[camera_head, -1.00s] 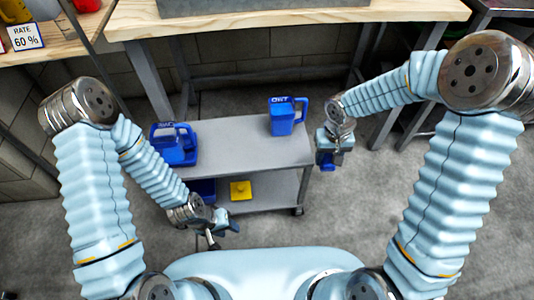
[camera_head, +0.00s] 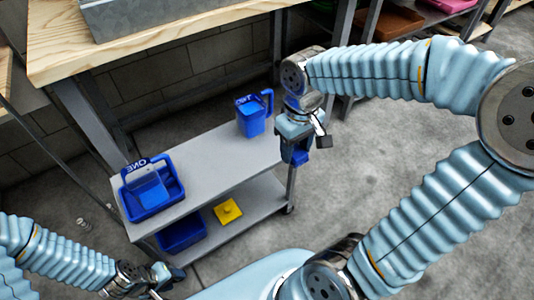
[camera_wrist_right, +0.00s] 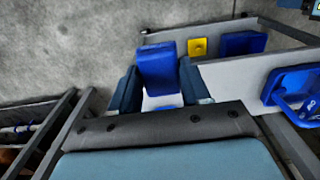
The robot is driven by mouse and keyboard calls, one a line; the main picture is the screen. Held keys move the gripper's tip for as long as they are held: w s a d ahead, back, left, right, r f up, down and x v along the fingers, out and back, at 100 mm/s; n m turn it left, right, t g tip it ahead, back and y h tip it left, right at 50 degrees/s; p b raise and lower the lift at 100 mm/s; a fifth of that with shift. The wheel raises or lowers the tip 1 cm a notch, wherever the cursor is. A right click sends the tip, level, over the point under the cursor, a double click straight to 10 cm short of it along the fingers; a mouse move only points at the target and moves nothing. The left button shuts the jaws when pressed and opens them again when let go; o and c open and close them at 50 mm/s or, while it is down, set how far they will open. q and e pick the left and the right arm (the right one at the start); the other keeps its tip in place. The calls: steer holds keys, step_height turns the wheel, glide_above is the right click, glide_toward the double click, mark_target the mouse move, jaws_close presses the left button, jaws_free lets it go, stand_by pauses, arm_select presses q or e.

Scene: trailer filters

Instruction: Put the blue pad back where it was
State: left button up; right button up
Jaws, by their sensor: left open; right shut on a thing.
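The blue pad (camera_wrist_right: 158,68) is a thick block held between the fingers of my right gripper (camera_wrist_right: 160,88). In the head view my right gripper (camera_head: 297,152) hangs beside the right end of the grey cart (camera_head: 205,175), with blue showing at its fingers. A blue tray (camera_head: 130,207) marked ONE stands on the left of the cart's top, with a lighter blue block (camera_head: 150,190) in it. My left gripper (camera_head: 163,283) is open and empty, low at the front left of the cart.
A yellow pad (camera_head: 228,211) and a blue bin (camera_head: 181,236) are on the cart's lower shelf. A wooden workbench (camera_head: 160,35) with a grey metal box (camera_head: 150,13) stands behind. The floor right of the cart is clear.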

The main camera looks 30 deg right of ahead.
steer(key=w+f, duration=0.4)
steer(key=w, duration=0.4)
glide_above(268, 155)
steer(key=s, duration=0.1)
step_height(268, 155, down, 4)
steer(key=shift+s, duration=0.1)
steer(key=shift+w+f, duration=0.35)
steer(key=shift+f, duration=0.1)
steer(key=shift+w+f+b, duration=0.2)
steer(key=shift+f+b, duration=0.25)
steer(key=shift+f, duration=1.25)
steer(key=shift+f, duration=0.15)
steer(key=o, duration=1)
